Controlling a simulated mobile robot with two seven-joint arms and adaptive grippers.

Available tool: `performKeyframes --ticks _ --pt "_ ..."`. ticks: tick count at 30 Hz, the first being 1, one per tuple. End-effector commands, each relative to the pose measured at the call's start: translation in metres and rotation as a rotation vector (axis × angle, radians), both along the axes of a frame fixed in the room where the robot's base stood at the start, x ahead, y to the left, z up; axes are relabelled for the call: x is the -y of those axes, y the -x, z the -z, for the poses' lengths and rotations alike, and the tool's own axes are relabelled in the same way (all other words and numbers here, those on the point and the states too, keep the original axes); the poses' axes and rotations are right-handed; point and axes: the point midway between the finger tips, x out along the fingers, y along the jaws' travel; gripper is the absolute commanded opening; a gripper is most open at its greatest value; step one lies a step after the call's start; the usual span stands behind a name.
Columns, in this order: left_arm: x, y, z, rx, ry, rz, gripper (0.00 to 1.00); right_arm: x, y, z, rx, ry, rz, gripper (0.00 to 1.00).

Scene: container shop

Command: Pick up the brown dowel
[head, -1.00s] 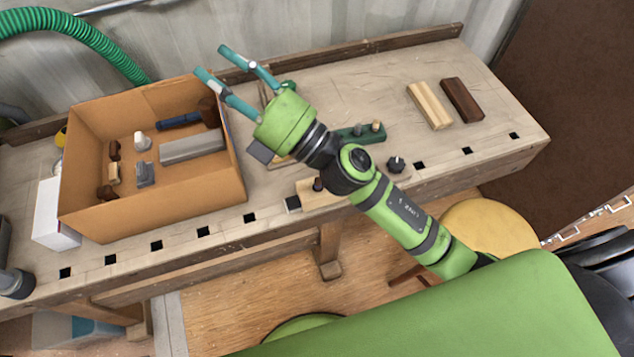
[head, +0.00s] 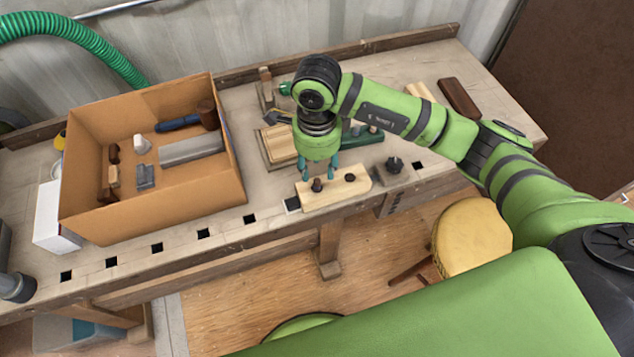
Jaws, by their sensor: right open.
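A short dark brown dowel (head: 317,185) stands upright in a light wooden block (head: 333,191) at the bench's front edge. A second brown peg (head: 349,177) stands in the same block, to its right. My right gripper (head: 318,175) points down over the block, open. Its two teal fingertips show on either side just above the dark dowel. I cannot tell how far above it they are, and they do not visibly grip it. My left gripper is not in view.
An open cardboard box (head: 160,205) holding several tools and blocks stands to the left. A dark green block (head: 366,138) and a black knob (head: 394,164) are right of the gripper. A dark brown bar (head: 458,97) lies at the back right. The bench front has square holes.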

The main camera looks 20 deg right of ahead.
Motion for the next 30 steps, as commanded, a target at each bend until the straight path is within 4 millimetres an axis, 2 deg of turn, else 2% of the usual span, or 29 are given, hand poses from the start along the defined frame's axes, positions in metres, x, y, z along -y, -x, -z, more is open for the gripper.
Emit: performKeyframes --ticks 8,12,20,25,26,30 --pt "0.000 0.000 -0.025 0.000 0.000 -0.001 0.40 0.000 0.001 0.035 -0.009 -0.004 0.001 0.44" --pt "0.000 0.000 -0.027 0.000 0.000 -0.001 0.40 0.000 0.000 0.053 -0.005 -0.004 0.000 0.44" --pt "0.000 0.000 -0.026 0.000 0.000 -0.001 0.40 0.000 -0.001 0.058 -0.002 -0.006 -0.002 0.44" --pt "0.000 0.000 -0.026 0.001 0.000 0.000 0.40 -0.001 -0.001 0.058 -0.002 -0.007 -0.002 0.06" --pt "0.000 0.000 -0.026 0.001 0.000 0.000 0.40 -0.001 -0.001 0.058 -0.002 -0.007 -0.002 0.02" --pt "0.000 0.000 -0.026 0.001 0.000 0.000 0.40 -0.001 -0.001 0.058 -0.002 -0.007 -0.002 0.02"
